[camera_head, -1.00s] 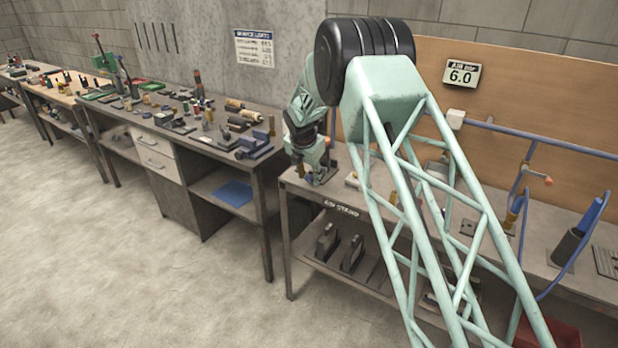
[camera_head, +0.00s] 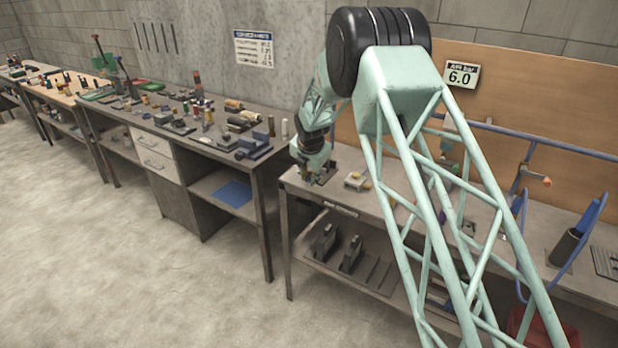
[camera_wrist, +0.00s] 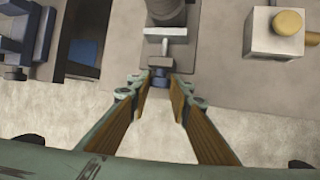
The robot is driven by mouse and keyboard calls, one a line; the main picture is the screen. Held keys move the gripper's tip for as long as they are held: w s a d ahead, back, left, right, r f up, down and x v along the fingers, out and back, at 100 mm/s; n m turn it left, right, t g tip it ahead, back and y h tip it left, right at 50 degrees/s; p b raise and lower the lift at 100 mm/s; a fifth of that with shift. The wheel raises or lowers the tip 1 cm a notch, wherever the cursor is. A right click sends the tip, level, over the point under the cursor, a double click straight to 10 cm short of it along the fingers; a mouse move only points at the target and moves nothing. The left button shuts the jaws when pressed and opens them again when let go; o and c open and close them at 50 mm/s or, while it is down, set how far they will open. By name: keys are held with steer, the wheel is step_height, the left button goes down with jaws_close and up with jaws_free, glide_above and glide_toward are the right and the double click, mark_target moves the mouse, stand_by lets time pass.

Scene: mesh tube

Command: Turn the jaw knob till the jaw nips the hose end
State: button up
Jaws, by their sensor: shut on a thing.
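A dark grey round piece (camera_wrist: 167,11), which may be the hose end, lies just beyond the fixture at the top edge. I cannot tell whether the jaw touches it. In the head view my gripper (camera_head: 308,178) is low over the left end of the grey bench (camera_head: 345,188), and the knob is hidden there.
A pale block with a yellow button (camera_wrist: 288,24) stands right of the fixture. The neighbouring bench (camera_head: 190,125) is crowded, with a blue vise-like tool (camera_head: 254,146) near its right end. A gap separates the benches.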

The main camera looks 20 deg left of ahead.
steer(key=shift+s+f+y, duration=0.25)
steer(key=shift+f+y, duration=0.05)
steer(key=shift+y, duration=0.3)
steer(key=shift+b, duration=0.95)
steer(key=shift+w+d+r+m+t+y+b, duration=0.15)
steer(key=shift+y+b, duration=0.3)
steer(key=shift+b, duration=2.35)
steer(key=shift+w+d+r+m+t+y+b, duration=0.2)
steer(key=shift+y+b, duration=0.25)
steer(key=shift+b, duration=2.35)
steer(key=shift+a, duration=0.1)
steer(key=o, duration=0.8)
steer(key=shift+o, duration=0.2)
steer(key=shift+f, duration=0.1)
steer(key=shift+s, duration=0.15)
steer(key=shift+a+h+p, duration=0.1)
steer(key=shift+h+p, duration=0.4)
steer(key=shift+p, duration=3.6)
steer(key=shift+s+a+h+p, duration=0.1)
steer(key=shift+a+h+p, duration=0.15)
steer(key=shift+p, duration=2)
